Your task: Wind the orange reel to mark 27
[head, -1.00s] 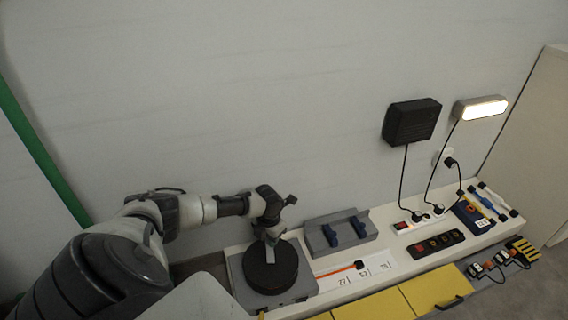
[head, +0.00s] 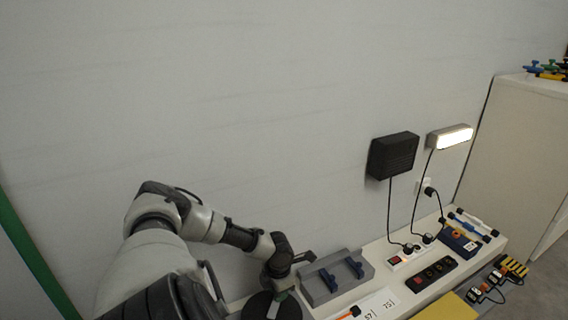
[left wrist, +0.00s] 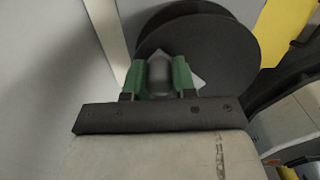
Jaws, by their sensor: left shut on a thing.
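The reel is a black drum (head: 258,308) at the bottom of the head view, partly cut off by the frame edge and partly behind my arm. In the left wrist view it is a large dark disc (left wrist: 205,40). My left gripper (left wrist: 158,76) has green fingers closed around a grey upright crank knob (left wrist: 158,70) on the disc. In the head view the left gripper (head: 279,293) is over the drum. A white card (head: 378,303) with printed marks lies right of the reel; its numbers are too small to read surely. A dark slider with a bit of orange (head: 352,311) shows on it.
A black box (head: 393,155) and a lit lamp (head: 450,136) hang on the wall.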

